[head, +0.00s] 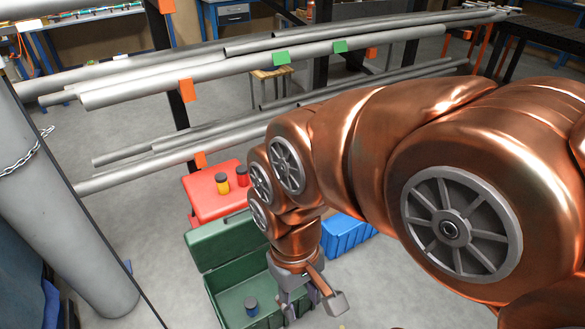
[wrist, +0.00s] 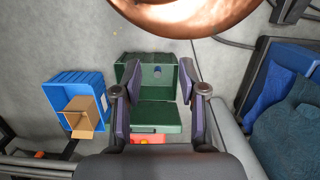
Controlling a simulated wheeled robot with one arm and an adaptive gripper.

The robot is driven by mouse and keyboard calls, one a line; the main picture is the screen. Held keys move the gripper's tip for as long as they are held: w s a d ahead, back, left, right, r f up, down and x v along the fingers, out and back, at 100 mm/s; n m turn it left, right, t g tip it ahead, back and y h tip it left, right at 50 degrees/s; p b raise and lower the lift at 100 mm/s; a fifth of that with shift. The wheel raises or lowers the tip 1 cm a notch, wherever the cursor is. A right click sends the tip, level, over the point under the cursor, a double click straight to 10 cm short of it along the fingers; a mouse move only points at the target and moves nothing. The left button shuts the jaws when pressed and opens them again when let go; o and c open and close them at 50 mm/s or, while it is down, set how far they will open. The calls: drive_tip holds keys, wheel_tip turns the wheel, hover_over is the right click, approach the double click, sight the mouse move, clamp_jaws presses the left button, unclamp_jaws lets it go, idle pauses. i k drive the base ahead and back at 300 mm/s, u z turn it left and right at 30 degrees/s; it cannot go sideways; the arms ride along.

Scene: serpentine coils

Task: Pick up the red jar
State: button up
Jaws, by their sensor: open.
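The red jar (head: 242,176) has a dark lid. In the head view it stands upright on top of a red box (head: 207,209), just right of a yellow jar (head: 222,184) with a dark lid. My gripper (head: 308,303) is open, low and to the right of the red jar, well apart from it, beside the open green box. In the wrist view my gripper (wrist: 160,82) has its fingers spread with the green box (wrist: 125,72) beyond them. I cannot make out the red jar there; only a strip of the red box (wrist: 147,139) shows.
A blue jar (head: 251,306) stands inside the green box (head: 217,251). A blue crate (head: 345,236) lies behind my wrist; in the wrist view it holds a cardboard box (wrist: 85,118). Long grey pipes (head: 270,62) on a rack cross behind the red box. Floor at left is clear.

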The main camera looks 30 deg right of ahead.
sight(241, 170)
drive_tip(key=u, duration=3.55)
drive_tip(key=k, duration=2.9)
drive_tip(key=z, duration=1.65)
drive_tip(key=i, duration=0.1)
